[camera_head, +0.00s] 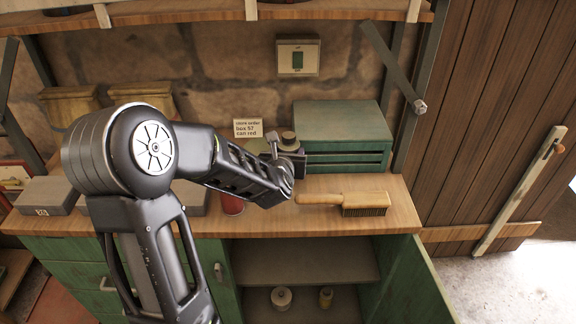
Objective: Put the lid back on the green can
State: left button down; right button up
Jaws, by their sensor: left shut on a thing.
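My left gripper (284,163) is over the worktop, in front of the left end of the green drawer box. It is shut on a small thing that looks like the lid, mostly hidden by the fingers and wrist. A round, pale-rimmed piece with a brownish top (288,138) shows just behind the fingers; I cannot tell if it is the lid, a can or something else. A red can (232,205) stands on the worktop, partly behind my left arm. I cannot make out a green can. My right gripper is not in view.
A green drawer box (343,135) stands at the back. A small card (248,128) is left of it. A wooden brush (345,202) lies on the worktop (397,215) at right. Below, an open cabinet holds a roll (281,298) and a small spool (325,297).

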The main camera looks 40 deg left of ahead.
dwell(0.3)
pick_arm(q)
jog(key=shift+f, duration=2)
jog(key=shift+f, duration=0.15)
jog(key=c, duration=0.6)
grip_release()
